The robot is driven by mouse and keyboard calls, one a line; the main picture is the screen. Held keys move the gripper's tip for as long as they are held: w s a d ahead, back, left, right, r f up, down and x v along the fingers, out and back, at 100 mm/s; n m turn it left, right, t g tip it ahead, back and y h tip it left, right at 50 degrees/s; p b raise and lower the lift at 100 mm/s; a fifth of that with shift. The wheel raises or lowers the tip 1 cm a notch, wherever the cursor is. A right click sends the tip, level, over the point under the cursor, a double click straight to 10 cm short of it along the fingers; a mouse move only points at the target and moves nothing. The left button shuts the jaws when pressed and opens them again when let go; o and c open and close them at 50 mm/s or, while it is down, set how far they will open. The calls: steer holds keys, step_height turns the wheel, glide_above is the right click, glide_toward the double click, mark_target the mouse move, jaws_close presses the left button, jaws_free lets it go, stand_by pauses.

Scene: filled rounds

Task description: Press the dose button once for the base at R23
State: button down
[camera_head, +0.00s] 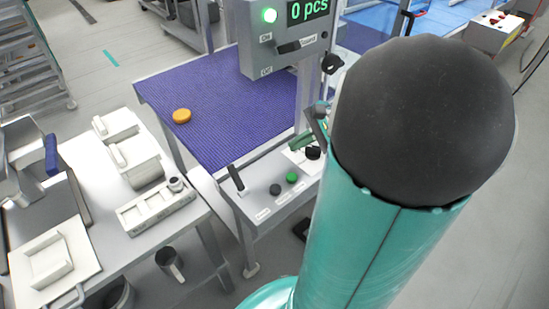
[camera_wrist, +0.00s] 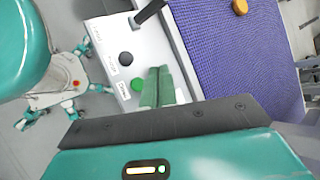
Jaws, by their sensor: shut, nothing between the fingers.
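A light grey control panel (camera_head: 262,205) stands at the front of the purple conveyor. On it are a green button (camera_head: 292,177), a dark button (camera_head: 275,190) and a black lever (camera_head: 236,178). Their labels are too small to read, so I cannot tell which is the dose button. In the wrist view the green button (camera_wrist: 137,84) is just left of my gripper (camera_wrist: 158,72). The dark button (camera_wrist: 125,58) is further up and left. My gripper's green fingers are shut and empty over the panel. I cannot tell their height above it. In the head view my arm hides much of the gripper.
A purple mat-like belt (camera_head: 225,105) carries one orange round (camera_head: 181,116). A bench (camera_head: 135,195) with white fixtures stands at left. Floor shows between bench and panel.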

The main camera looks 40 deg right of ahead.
mark_target(296, 176)
stand_by(0.3)
steer(key=shift+f, duration=4.4)
steer(key=shift+f, duration=0.4)
steer(key=shift+f, duration=0.55)
steer(key=shift+r, duration=1)
